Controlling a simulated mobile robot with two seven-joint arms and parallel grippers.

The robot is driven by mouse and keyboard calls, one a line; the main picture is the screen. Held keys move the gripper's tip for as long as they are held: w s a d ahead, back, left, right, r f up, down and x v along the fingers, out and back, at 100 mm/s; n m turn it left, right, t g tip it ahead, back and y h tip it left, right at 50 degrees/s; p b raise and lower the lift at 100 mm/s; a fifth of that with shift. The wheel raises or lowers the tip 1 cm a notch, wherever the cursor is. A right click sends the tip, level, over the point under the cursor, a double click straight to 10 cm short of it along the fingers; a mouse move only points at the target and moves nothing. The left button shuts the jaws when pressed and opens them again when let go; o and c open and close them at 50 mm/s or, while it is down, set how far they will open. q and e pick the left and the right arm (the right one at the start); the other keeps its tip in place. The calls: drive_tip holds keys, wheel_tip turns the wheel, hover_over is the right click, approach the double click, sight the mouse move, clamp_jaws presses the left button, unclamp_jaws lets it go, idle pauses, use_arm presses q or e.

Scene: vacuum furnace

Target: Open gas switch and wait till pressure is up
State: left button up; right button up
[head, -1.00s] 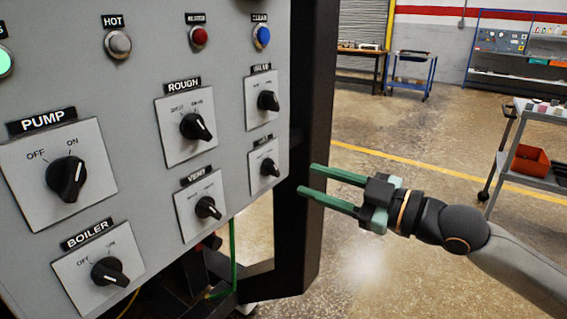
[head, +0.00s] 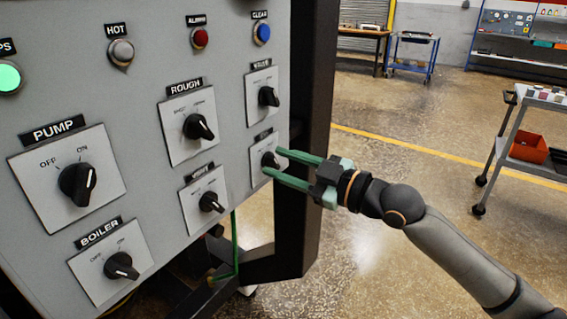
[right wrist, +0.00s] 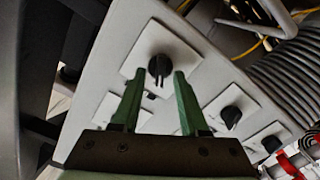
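The grey control panel (head: 150,85) fills the left of the head view. The lower right switch, which I take for the gas switch, has a black knob (head: 269,159) on a white plate; its label is too blurred to read. In the right wrist view its knob (right wrist: 160,67) lies between and slightly beyond my fingertips. My right gripper (head: 273,162) is open with green fingers, one tip to each side of the knob; I cannot tell whether they touch it. It also shows in the right wrist view (right wrist: 157,80). My left gripper is not in view. No pressure gauge shows.
Close by are the valve knob (head: 268,97) above, the vent knob (head: 211,202) and the rough knob (head: 198,127) to the left. A dark frame post (head: 313,110) stands at the panel's right edge. A grey cart (head: 540,175) is at the right; open floor lies between.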

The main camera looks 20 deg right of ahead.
clamp_jaws()
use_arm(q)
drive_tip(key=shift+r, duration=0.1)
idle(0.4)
use_arm(e)
drive_tip(key=shift+r+m+p, duration=0.15)
drive_tip(key=shift+m+p, duration=0.35)
drive_tip(key=shift+p, duration=0.25)
use_arm(q)
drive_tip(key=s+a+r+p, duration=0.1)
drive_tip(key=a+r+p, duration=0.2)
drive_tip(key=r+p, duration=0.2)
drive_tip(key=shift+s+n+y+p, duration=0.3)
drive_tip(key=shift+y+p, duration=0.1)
drive_tip(key=shift+p, duration=0.85)
use_arm(e)
drive_tip(key=m, duration=1)
drive_tip(key=shift+w+d+m, duration=0.2)
drive_tip(key=shift+d+m, duration=0.05)
drive_tip(key=shift+m, duration=0.15)
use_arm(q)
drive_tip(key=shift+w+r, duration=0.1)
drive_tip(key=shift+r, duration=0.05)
